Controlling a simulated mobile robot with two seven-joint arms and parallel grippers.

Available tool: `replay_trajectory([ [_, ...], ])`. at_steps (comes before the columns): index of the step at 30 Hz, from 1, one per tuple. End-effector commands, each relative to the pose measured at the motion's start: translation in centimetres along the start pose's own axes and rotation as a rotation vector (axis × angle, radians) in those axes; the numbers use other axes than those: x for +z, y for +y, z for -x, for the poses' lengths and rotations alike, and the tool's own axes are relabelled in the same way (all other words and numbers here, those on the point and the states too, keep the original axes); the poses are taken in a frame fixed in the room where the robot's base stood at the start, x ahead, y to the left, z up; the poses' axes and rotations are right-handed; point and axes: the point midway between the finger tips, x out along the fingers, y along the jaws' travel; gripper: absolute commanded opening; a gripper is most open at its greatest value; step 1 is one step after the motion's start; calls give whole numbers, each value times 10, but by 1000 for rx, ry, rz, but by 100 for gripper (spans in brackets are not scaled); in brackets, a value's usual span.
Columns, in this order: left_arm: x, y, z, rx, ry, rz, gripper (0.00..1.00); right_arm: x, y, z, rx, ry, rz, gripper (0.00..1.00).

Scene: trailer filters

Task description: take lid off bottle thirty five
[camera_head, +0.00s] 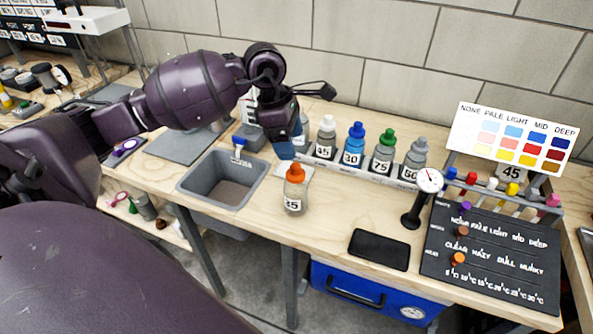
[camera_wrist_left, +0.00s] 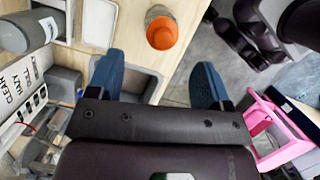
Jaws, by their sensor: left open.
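Bottle thirty five (camera_head: 294,199), a clear bottle with a white label, stands upright on the wooden bench in the head view. Its orange lid (camera_head: 295,173) is on it. In the wrist view the orange lid (camera_wrist_left: 162,33) shows from above, beyond the fingertips and between their lines. My left gripper (camera_head: 287,142) is behind and above the bottle in the head view, blue fingers pointing down. In the wrist view the left gripper (camera_wrist_left: 158,75) is open and empty, apart from the lid. My right gripper is not in view.
A rack (camera_head: 345,170) of several capped bottles stands behind. A grey sink (camera_head: 216,197) lies left of the bottle. A dial gauge (camera_head: 429,181), a black tablet (camera_head: 379,250) and a black board (camera_head: 492,257) are at the right. Bare bench surrounds the bottle's front.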

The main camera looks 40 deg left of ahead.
Motion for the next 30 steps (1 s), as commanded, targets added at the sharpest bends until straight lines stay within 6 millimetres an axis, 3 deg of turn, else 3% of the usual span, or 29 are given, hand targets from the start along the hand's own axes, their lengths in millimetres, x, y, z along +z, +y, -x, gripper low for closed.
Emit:
replay_trajectory([
  [11,-2,-2,-30,-1,-3,1,73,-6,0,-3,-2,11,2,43],
  [20,-5,-6,-68,-2,-3,2,73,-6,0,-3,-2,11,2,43],
  [30,-5,-6,-72,1,-2,1,71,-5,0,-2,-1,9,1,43],
])
